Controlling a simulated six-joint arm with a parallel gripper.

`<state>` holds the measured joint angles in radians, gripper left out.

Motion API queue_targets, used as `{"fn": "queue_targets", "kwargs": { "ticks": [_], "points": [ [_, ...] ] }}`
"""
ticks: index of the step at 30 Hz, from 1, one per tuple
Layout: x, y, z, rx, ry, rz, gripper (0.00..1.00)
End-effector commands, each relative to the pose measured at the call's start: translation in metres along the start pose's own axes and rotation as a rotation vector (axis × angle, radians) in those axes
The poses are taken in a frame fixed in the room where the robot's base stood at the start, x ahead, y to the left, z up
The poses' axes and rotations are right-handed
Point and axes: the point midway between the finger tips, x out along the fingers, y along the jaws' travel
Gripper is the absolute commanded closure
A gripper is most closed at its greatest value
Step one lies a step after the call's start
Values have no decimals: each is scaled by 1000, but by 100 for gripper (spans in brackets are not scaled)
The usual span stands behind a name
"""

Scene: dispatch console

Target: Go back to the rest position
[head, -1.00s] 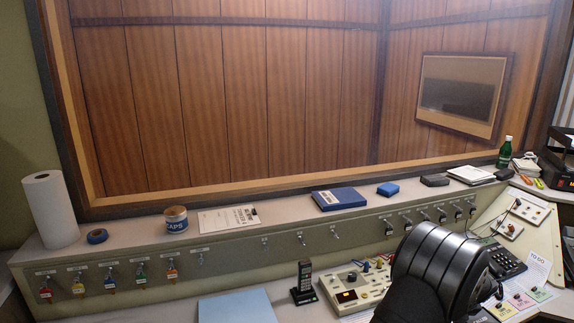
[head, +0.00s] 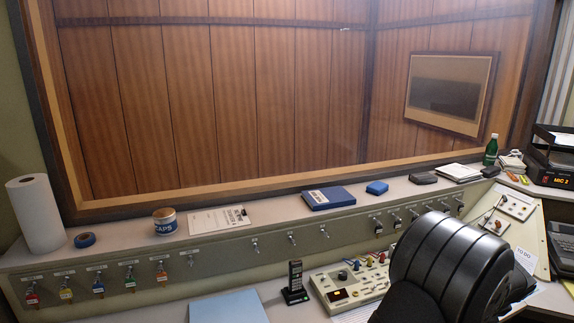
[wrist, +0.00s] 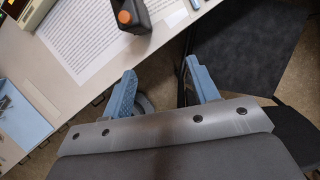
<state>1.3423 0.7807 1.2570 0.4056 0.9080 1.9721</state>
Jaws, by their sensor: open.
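My gripper (wrist: 162,92) shows in the wrist view with its two blue fingers spread apart and nothing between them. It points down past the desk's front edge, over the dark floor area. In the head view my black arm covers the lower right, and the gripper itself is hidden there.
In the wrist view a printed sheet (wrist: 100,48) and a dark object with an orange cap (wrist: 134,16) lie close by on the desk. The head view shows a handset (head: 295,284), a control box (head: 350,285) and a blue folder (head: 229,307) on the desk.

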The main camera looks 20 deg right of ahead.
Motion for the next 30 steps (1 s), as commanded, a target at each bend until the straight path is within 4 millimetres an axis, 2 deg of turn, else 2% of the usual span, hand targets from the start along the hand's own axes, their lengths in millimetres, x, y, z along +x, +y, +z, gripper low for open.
{"fn": "queue_targets", "kwargs": {
  "ticks": [2, 3, 27, 29, 30],
  "points": [
    [-15, -6, -10, 3, -1, -2, 46],
    [-22, -5, -3, -2, -3, -3, 46],
    [-169, -3, 60, -3, -2, -2, 46],
    [-179, -1, 67, -7, -2, 0, 46],
    [-174, 6, 73, -19, 0, 9, 46]
  ]
}}
